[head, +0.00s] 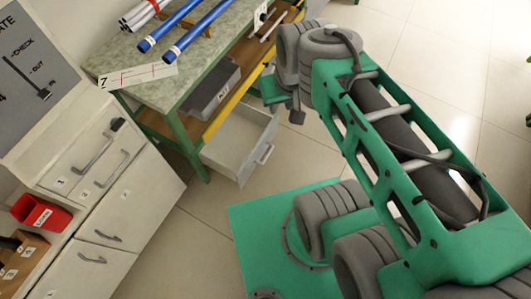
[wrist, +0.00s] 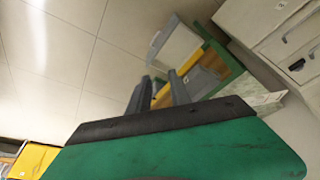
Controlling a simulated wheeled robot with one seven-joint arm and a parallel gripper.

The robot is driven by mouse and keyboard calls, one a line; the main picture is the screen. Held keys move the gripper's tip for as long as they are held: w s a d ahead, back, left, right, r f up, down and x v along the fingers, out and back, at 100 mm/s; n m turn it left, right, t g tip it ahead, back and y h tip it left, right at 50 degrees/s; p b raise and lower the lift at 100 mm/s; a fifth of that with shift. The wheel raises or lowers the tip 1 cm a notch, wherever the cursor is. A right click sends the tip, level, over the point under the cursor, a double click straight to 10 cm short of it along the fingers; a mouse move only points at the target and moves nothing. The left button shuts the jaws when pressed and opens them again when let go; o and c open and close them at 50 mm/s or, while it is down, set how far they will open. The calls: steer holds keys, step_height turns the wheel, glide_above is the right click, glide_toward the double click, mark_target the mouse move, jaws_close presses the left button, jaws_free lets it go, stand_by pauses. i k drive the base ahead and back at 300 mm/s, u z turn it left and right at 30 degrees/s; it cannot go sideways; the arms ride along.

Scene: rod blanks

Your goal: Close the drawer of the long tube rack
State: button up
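A pale grey drawer (head: 238,142) is pulled out low under the green-framed bench (head: 150,85). Its front has a light bar handle (head: 264,153) and faces right. Several long tubes, two of them blue (head: 190,30), lie on the bench top. I cannot tell for sure which part is the long tube rack. My gripper (head: 283,98) is above and to the right of the drawer, apart from it. In the wrist view, my gripper (wrist: 160,84) has two dark fingers with a gap and nothing between them. The open drawer (wrist: 175,45) shows beyond the fingers.
A grey bin (head: 212,92) sits on the bench's shelf behind a yellow edge (head: 238,78). A white cabinet (head: 120,205) with numbered, handled drawers stands at the left, with a red box (head: 40,213) on it. The tiled floor before the open drawer is clear.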

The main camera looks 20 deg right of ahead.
mark_target(235, 149)
steer(key=k, duration=1.2)
steer(key=u, duration=0.9)
steer(key=i, duration=1.6)
steer(key=z, duration=0.8)
steer(key=i, duration=0.45)
steer(key=z, duration=0.35)
